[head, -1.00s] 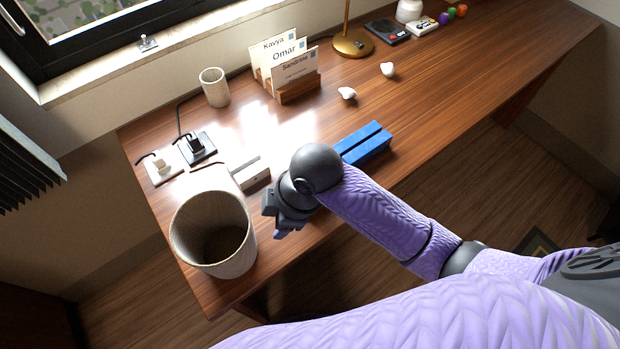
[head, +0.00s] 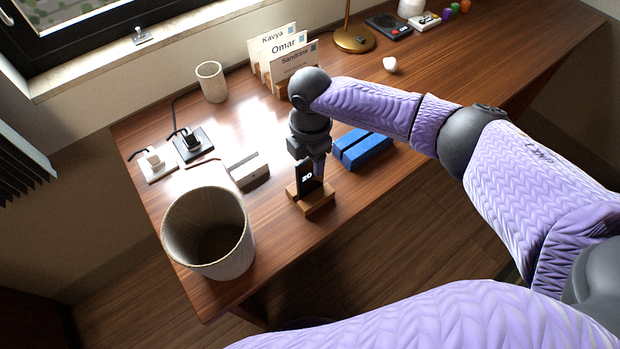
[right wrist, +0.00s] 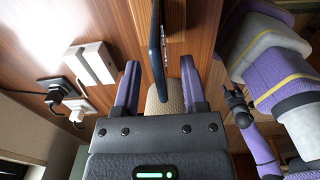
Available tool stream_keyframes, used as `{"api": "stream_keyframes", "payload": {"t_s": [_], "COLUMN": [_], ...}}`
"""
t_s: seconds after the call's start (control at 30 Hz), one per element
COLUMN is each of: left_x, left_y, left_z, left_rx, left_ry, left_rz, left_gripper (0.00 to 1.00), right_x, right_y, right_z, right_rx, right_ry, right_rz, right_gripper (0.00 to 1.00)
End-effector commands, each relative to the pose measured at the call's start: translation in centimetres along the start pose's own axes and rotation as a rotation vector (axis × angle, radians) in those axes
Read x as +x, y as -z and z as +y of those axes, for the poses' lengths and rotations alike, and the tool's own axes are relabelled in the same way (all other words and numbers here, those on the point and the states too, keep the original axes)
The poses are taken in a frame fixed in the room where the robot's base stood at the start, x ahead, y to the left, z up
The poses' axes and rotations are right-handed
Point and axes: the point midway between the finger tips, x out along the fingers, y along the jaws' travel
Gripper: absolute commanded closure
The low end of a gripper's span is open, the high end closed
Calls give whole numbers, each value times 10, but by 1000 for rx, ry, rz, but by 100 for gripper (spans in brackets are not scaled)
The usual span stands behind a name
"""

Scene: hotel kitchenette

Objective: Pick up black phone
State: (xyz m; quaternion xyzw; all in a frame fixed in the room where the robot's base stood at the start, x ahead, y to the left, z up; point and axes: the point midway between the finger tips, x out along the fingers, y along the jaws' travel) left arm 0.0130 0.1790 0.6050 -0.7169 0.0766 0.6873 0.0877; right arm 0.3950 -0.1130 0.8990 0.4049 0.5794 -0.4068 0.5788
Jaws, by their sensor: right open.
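The black phone (head: 308,180) stands upright in a small wooden stand (head: 316,203) near the desk's front edge, its lit screen facing the front. My right gripper (head: 311,163) is just above and behind it, pointing down. In the right wrist view, the phone (right wrist: 157,50) shows nearly edge-on between the open fingers of the right gripper (right wrist: 160,84), with a gap to each finger. The fingers are not closed on it. In the head view, the gripper partly hides the phone's top. My left gripper is not visible in the head view; a dark hand (right wrist: 237,100) at the right wrist view's right side is too small to read.
A blue block (head: 362,150) lies to the right. Chargers (head: 192,145), a cup (head: 211,82) and name cards (head: 285,52) are farther back.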

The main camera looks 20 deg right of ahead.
Motion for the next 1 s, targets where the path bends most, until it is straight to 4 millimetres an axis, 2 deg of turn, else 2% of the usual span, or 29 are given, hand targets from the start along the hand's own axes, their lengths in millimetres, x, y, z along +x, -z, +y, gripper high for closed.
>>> {"api": "stream_keyframes", "payload": {"t_s": [0.2, 0.27, 0.47, 1.0], "left_x": [0, 0, 0, 0], "left_y": [-1, -2, -2, -2], "left_z": [-2, -2, -2, -2], "left_rx": [1, 2, 1, 0], "left_ry": [3, 3, 3, 2], "left_rz": [-1, -2, -2, -4], "left_gripper": [41, 41, 41, 41], "right_x": [2, 1, 1, 1], "right_y": [0, 0, 0, 1], "right_z": [0, 0, 0, 0], "right_rx": [0, 0, 0, 0], "right_ry": [-2, -2, -2, -2], "right_rz": [0, 1, 1, 1], "right_gripper": [46, 56, 99, 100]}}
